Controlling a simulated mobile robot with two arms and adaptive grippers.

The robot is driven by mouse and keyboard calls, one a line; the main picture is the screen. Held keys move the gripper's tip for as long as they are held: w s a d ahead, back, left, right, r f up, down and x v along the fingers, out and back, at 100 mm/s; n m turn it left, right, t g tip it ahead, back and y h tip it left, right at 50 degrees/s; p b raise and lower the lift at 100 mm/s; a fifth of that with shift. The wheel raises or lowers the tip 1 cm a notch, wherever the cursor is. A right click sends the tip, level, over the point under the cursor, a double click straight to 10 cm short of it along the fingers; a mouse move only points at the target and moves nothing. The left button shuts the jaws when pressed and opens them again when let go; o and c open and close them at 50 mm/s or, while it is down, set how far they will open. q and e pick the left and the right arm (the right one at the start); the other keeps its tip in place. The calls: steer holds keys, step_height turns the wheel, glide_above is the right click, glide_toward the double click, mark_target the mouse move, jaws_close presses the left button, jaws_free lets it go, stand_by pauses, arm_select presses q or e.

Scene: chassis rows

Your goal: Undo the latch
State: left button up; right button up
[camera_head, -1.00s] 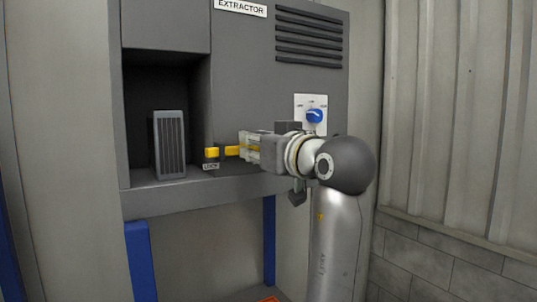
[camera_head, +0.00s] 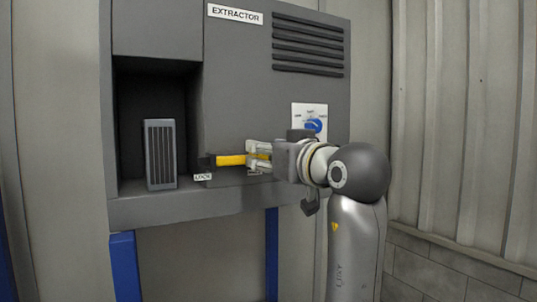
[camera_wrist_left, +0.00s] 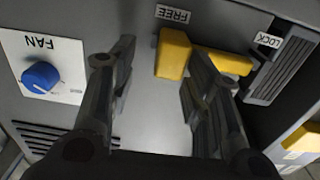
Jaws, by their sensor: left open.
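The latch is a yellow sliding bolt (camera_head: 230,160) on the front of the grey extractor cabinet, beside a LOCK label (camera_head: 202,177). In the left wrist view its yellow handle block (camera_wrist_left: 173,54) stands by a FREE label (camera_wrist_left: 173,14), and the bar (camera_wrist_left: 225,62) runs toward the LOCK label (camera_wrist_left: 269,40). My left gripper (camera_head: 250,158) is open, its fingers on either side of the handle block. Contact with the block cannot be told. The fingers hide part of the bolt. My right gripper is not in view.
A ribbed grey block (camera_head: 161,155) stands in the open recess left of the latch. A blue FAN knob (camera_head: 314,125) on a white plate sits just above my wrist. Vents (camera_head: 308,45) are higher up. Blue legs (camera_head: 124,268) stand under the cabinet.

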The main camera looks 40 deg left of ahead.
arm_select(q)
steer(key=v, duration=0.7)
steer(key=shift+d, duration=0.25)
steer(key=shift+s, duration=0.1)
